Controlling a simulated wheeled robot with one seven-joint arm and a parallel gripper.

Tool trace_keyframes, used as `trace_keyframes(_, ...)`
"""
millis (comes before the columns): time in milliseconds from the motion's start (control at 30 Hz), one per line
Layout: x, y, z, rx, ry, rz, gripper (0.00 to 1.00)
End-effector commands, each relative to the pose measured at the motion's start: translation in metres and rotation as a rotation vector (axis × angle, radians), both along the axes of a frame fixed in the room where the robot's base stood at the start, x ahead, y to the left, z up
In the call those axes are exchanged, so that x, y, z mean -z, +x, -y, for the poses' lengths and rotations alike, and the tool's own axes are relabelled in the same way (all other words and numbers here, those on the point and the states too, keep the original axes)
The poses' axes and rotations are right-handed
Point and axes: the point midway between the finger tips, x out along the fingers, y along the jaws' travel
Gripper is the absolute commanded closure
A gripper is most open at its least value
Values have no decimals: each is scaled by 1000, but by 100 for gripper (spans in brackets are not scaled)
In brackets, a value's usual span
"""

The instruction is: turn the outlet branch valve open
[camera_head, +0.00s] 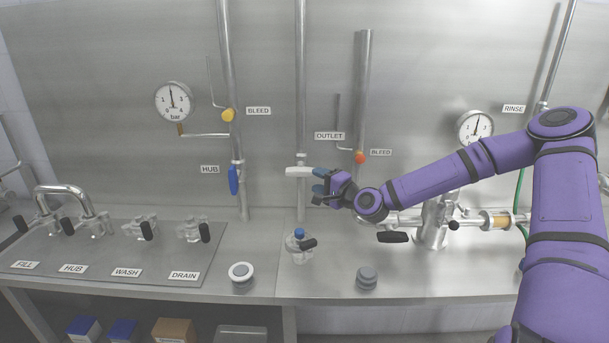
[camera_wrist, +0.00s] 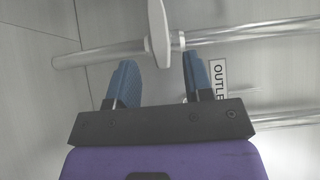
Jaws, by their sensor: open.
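The outlet branch valve has a white lever handle (camera_head: 300,171) lying level across a vertical pipe, left of the OUTLET label (camera_head: 329,136). In the wrist view the white handle (camera_wrist: 157,30) stands crosswise to its pipe. My gripper (camera_head: 318,180) is at the handle's right end, with blue fingertips close to it. In the wrist view my gripper (camera_wrist: 159,62) is open, one finger on each side of the handle's end. A gap shows on both sides; whether the handle lies fully between the fingers in depth I cannot tell.
A blue HUB handle (camera_head: 233,180) hangs on the pipe to the left. A blue-capped clear fitting (camera_head: 300,243) and a grey knob (camera_head: 366,278) stand on the bench below. The wall between the pipes is clear.

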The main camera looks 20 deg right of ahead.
Motion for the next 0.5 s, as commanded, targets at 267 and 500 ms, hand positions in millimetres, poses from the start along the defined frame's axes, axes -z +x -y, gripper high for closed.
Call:
trace_keyframes(267, 0, 40, -21, -1, 0, -1, 53)
trace_keyframes(500, 1, 55, -28, -1, -1, -2, 53)
